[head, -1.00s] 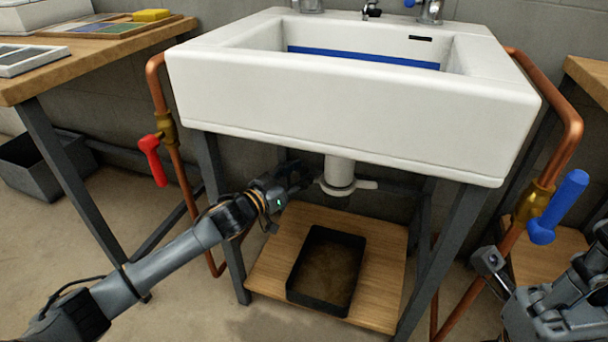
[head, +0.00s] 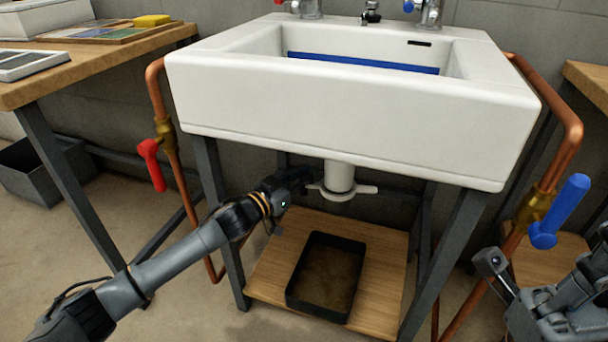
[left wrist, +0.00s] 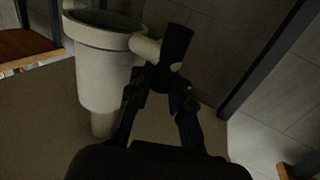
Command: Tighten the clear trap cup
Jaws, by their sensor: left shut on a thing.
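The trap cup (head: 339,193) hangs under the white sink (head: 345,120) at the lower end of its drain pipe (head: 340,172). It looks off-white, with a wing (head: 366,189) sticking out to the right and another to the left. My left gripper (head: 308,181) reaches in from the left at the left wing. In the left wrist view the cup is a pale cylinder (left wrist: 103,75), and the left gripper (left wrist: 172,52) is shut on its short wing (left wrist: 146,48). My right gripper (head: 490,263) shows only partly at the lower right, apart from the sink.
A black tray (head: 298,293) sits on the wooden shelf (head: 384,290) below the cup. Dark frame legs (head: 220,210) stand either side. Copper pipes carry a red-handled valve (head: 151,165) at left and a blue-handled valve (head: 558,211) at right.

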